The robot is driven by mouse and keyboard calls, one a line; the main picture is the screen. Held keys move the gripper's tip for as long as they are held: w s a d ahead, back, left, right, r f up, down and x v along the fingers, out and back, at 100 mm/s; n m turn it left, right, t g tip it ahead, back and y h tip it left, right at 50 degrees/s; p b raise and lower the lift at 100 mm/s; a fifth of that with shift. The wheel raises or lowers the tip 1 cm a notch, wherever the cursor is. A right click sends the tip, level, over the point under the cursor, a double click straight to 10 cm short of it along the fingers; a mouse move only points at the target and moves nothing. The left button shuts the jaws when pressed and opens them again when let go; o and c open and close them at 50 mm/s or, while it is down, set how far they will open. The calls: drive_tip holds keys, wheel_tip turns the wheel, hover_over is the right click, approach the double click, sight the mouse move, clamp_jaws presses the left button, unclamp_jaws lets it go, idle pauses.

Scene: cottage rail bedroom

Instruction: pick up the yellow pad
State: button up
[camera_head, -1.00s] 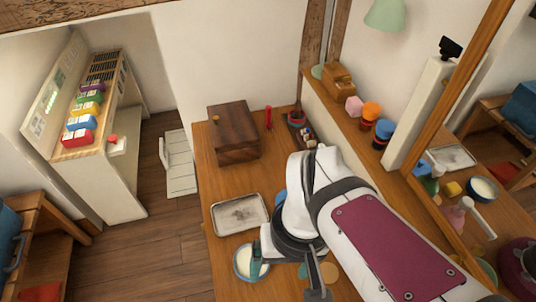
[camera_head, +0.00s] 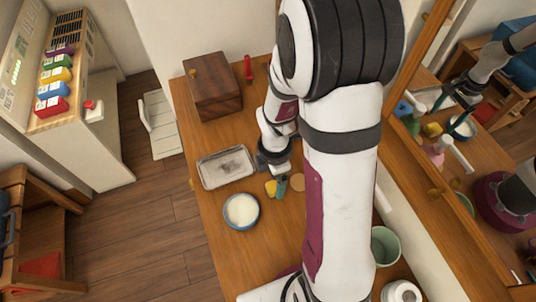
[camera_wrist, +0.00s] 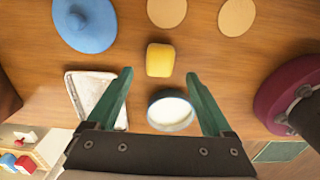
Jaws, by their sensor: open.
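The yellow pad (camera_head: 270,188) lies on the wooden table, between the white-filled bowl and a tan disc. In the wrist view the yellow pad (camera_wrist: 160,60) is a small rounded block, just past the fingertips and midway between them. My gripper (camera_wrist: 159,76) is open and empty, with its two green fingers spread wider than the pad. In the head view my gripper (camera_head: 281,184) appears right beside the pad; only part of its fingers shows. I cannot tell its exact height above the table.
The bowl (camera_wrist: 171,112) shows between my fingers, near the pad. A metal tray (camera_head: 226,168) lies to the left, and a wooden box (camera_head: 213,86) stands behind it. Tan discs (camera_wrist: 167,10) and a blue round object (camera_wrist: 85,22) lie beyond the pad. A mirror (camera_head: 463,130) borders the right.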

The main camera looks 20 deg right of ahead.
sight(273, 186)
wheel_tip(273, 186, down, 4)
drive_tip(key=shift+f, duration=0.2)
clamp_jaws()
drive_tip(key=shift+r, duration=0.15)
wheel_tip(273, 186, up, 10)
idle(0.5)
